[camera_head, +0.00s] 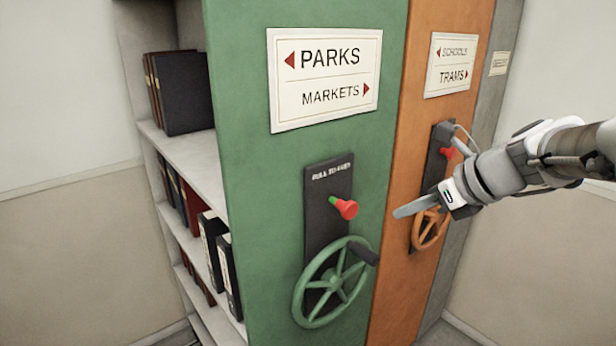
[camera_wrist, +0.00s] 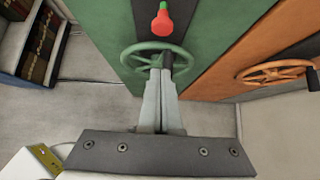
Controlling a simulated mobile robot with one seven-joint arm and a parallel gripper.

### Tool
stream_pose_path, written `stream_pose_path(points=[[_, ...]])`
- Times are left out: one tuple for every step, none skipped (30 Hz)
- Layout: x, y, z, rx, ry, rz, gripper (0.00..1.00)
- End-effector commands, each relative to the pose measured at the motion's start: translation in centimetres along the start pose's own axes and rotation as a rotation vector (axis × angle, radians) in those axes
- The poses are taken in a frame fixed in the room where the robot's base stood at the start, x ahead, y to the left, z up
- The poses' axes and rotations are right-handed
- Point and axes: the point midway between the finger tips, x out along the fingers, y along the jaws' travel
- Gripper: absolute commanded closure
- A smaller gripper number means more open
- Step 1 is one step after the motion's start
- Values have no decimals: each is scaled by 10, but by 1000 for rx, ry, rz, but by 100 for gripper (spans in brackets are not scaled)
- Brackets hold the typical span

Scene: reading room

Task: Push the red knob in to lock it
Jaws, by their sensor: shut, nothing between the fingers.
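A red knob (camera_head: 346,209) sticks out from a dark plate on the green cabinet end, with a green stem or collar showing behind it. It also shows in the wrist view (camera_wrist: 162,21), beyond my fingertips. A second red knob (camera_head: 447,152) is on the orange cabinet end, partly behind my arm. My gripper (camera_head: 398,212) is shut and empty, to the right of the green cabinet's knob and apart from it in the picture. In the wrist view my fingers (camera_wrist: 161,72) overlap the green handwheel; I cannot tell their depth from it.
The green handwheel (camera_head: 308,309) with a dark handle is just below the green cabinet's knob. An orange handwheel (camera_head: 428,236) is on the orange cabinet. Open shelves with binders (camera_head: 188,92) are on the left. Clear floor (camera_wrist: 85,105) shows in the wrist view.

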Motion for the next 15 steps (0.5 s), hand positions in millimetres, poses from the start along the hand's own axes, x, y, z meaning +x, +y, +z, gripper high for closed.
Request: stream_pose_path(points=[[11,1,-1,0,3,5,100],[18,1,-1,1,3,5,100],[26,1,-2,2,4,5,100],[33,1,-2,2,3,5,100],[40,1,-2,2,3,5,100],[49,1,-2,0,3,5,100],[55,1,-1,1,3,5,100],[62,1,-2,2,4,5,100],[70,1,-2,1,3,4,100],[76,1,-2,1,3,4,100],[82,1,-2,1,3,4,100],[86,1,4,-1,2,4,100],[88,1,9,-2,1,3,100],[92,1,12,-1,1,2,100],[95,1,16,-1,0,2,100]])
